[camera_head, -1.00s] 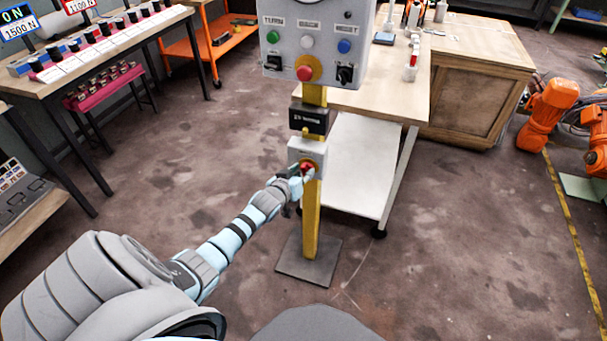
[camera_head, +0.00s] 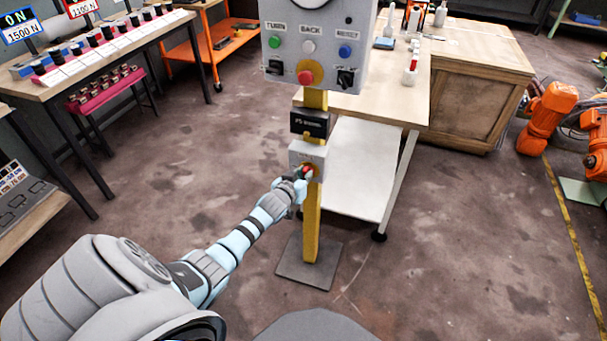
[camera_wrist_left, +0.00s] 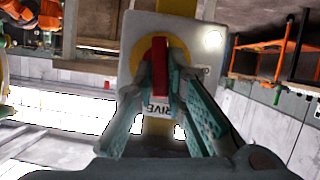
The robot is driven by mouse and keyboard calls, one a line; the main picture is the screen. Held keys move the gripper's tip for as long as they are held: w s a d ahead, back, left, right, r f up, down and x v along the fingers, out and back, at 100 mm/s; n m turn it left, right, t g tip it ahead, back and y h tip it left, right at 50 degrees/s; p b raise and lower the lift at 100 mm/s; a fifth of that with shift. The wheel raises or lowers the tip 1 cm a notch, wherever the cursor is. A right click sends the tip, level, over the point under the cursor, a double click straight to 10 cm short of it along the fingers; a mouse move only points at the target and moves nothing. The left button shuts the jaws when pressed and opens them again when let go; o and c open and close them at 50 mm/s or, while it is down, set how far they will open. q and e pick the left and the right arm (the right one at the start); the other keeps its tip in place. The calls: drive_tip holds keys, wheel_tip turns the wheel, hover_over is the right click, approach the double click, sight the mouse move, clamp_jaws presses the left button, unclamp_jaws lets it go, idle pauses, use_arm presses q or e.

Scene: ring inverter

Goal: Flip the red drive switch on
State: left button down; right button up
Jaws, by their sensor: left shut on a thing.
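The red drive switch (camera_head: 308,170) is on a light grey box (camera_head: 306,152) low on a yellow post. In the left wrist view, the red handle (camera_wrist_left: 159,64) stands upright in the picture over a yellow round plate, with a partly covered DRIVE label below it, upside down. My left gripper (camera_head: 303,178) is at the front of the switch and hides part of it. Its two fingers (camera_wrist_left: 161,72) lie on either side of the handle, shut on it. My right gripper is not in view.
A grey control panel (camera_head: 318,42) with buttons and knobs is above the switch on the same post. The post stands on a floor plate (camera_head: 308,262). A white-legged table (camera_head: 365,100) stands just behind to the right. The floor left of the post is clear.

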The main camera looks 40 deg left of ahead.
use_arm(q)
drive_tip(key=shift+d+m+y+b, duration=0.1)
drive_tip(key=shift+m+y+b, duration=0.3)
drive_tip(key=shift+m, duration=0.3)
drive_tip(key=c, duration=1.6)
unclamp_jaws()
drive_tip(key=shift+w, duration=0.1)
drive_tip(key=shift+c, duration=0.2)
drive_tip(key=shift+w+f, duration=0.1)
